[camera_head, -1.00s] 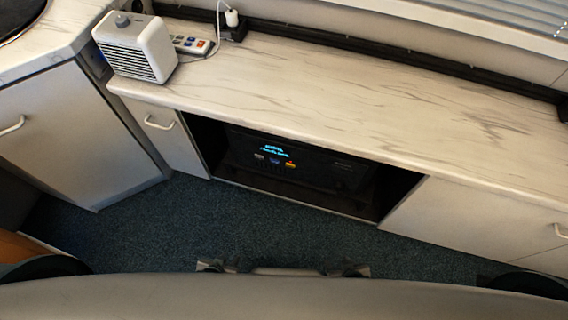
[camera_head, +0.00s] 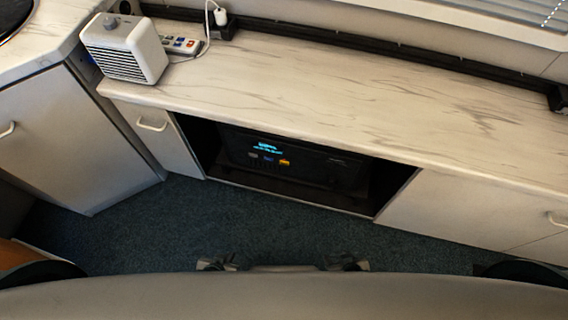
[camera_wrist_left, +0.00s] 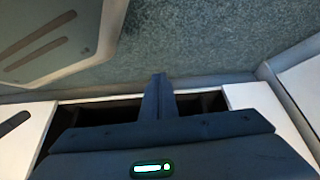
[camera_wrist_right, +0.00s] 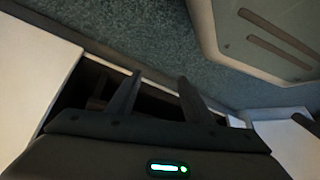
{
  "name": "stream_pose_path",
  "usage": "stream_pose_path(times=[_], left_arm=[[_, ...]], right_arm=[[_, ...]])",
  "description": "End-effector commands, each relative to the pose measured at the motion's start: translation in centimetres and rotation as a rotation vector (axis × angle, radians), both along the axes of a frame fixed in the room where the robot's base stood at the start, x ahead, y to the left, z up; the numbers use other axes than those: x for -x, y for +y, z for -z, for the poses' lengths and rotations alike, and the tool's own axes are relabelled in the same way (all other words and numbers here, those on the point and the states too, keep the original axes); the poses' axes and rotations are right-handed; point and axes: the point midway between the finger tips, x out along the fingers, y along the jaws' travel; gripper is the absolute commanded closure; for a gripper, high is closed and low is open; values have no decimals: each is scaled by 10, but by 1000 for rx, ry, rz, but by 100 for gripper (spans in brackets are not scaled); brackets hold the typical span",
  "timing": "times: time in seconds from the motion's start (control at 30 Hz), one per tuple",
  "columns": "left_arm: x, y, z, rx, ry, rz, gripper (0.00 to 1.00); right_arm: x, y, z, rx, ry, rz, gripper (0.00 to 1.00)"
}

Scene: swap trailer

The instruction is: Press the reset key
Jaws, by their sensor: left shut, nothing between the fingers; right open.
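A black device (camera_head: 318,166) with a lit blue display (camera_head: 267,147) sits in the open niche under the counter. Below the display is a row of small keys: a grey one (camera_head: 253,155), a blue one (camera_head: 268,159) and a yellow one (camera_head: 285,162). Their labels are too small to read, so I cannot tell which is the reset key. My left gripper (camera_wrist_left: 158,80) is shut and empty in the left wrist view. My right gripper (camera_wrist_right: 160,78) is open and empty in the right wrist view. Neither gripper shows in the head view.
The marbled counter (camera_head: 330,90) overhangs the niche. A white fan heater (camera_head: 125,50) and a remote-like panel with coloured buttons (camera_head: 180,44) stand on its left end. Cabinet doors flank the niche. Blue carpet (camera_head: 150,225) in front is clear.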

Motion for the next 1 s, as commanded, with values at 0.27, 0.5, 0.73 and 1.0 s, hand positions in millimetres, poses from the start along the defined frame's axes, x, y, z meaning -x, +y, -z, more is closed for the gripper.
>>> stream_pose_path(times=[0.27,0.5,0.73,1.0], left_arm=[[16,-3,6,1,22,4,100],[24,-3,8,1,33,5,100],[19,-3,6,2,26,4,100],[2,-2,1,2,2,1,100]], right_arm=[[12,-5,5,6,18,1,53],[17,-6,7,7,25,2,53],[16,-6,6,7,22,2,53],[10,-5,3,6,13,2,53]])
